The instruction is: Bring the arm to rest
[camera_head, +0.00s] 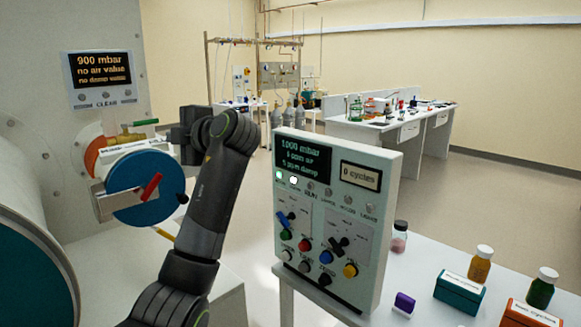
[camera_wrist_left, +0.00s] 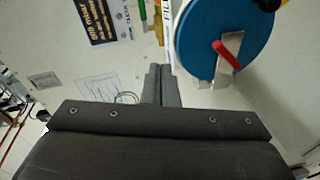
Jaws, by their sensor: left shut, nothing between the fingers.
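My left arm rises from the bottom of the head view and bends left at its top. Its gripper (camera_head: 183,137) is up beside the blue round door (camera_head: 135,178) with the red handle (camera_head: 151,187). In the left wrist view the two grey fingers (camera_wrist_left: 161,84) lie together, shut, with nothing seen between them. The blue door (camera_wrist_left: 225,40) is to the right of the fingers there. I cannot tell from these views how far the fingers are from the door. My right gripper is not in view.
A grey-white control panel (camera_head: 331,205) with knobs and displays stands right of my arm. A white table (camera_head: 420,260) at the right holds bottles and small boxes. A display (camera_head: 103,78) is on the wall at the left. A bench (camera_head: 385,128) stands far behind, with open floor before it.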

